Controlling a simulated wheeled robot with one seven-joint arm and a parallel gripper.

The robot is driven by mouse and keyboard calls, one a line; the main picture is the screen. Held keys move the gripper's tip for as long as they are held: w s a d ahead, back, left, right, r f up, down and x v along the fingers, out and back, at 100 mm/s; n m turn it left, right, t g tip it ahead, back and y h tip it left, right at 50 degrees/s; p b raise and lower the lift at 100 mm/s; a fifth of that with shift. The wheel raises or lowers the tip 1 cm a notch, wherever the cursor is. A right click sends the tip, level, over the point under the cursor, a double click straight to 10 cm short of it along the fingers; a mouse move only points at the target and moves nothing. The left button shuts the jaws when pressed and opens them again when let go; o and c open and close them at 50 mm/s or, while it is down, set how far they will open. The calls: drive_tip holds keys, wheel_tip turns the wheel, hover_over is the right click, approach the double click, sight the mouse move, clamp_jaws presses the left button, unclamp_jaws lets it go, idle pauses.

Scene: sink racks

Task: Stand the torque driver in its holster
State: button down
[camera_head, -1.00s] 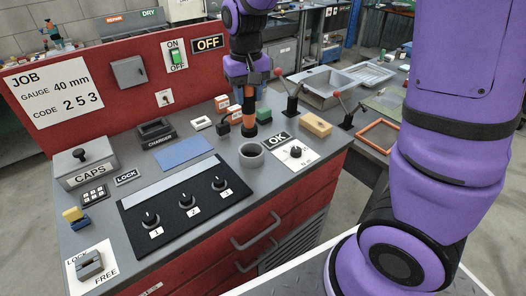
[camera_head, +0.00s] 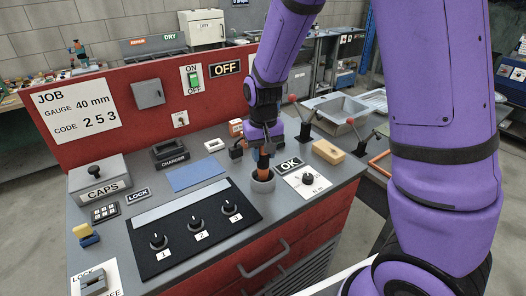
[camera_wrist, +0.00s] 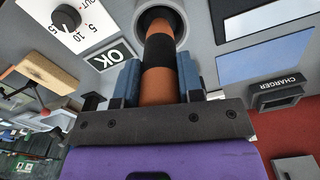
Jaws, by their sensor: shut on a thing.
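The torque driver (camera_head: 263,163) is orange with a black band and stands about upright. My gripper (camera_head: 262,150) is shut on it, directly above the holster. The holster (camera_head: 263,186) is a round grey cup on the bench top. The driver's lower end is at the cup's mouth and looks partly inside it; how deep is hidden. In the wrist view the driver (camera_wrist: 160,52) runs between my two blue fingers (camera_wrist: 158,88) toward the dark opening of the holster (camera_wrist: 142,19).
The OK plate (camera_head: 289,165) and a dial card (camera_head: 309,181) lie right of the holster. A panel with several knobs (camera_head: 199,222) is in front left. A blue pad (camera_head: 197,175), the charger (camera_head: 170,153) and a tan block (camera_head: 328,151) stand nearby.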

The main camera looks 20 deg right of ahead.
drive_tip(key=c, duration=0.8)
unclamp_jaws()
drive_tip(key=shift+f, duration=0.1)
drive_tip(key=shift+o, duration=0.2)
wheel_tip(320, 180, up, 11)
drive_tip(key=shift+r, duration=0.1)
drive_tip(key=shift+s+d+r, duration=0.1)
drive_tip(key=shift+r, duration=0.65)
drive_tip(key=s+d+r+t, duration=0.2)
drive_tip(key=s+r, duration=0.3)
drive_tip(key=s, duration=0.6)
drive_tip(key=s+d+r+t, duration=0.3)
drive_tip(key=s+r, duration=0.3)
drive_tip(key=s, duration=0.5)
drive_tip(key=shift+s+d+r+n, duration=0.25)
drive_tip(key=shift+s+d+n, duration=0.15)
drive_tip(key=shift+d, duration=0.45)
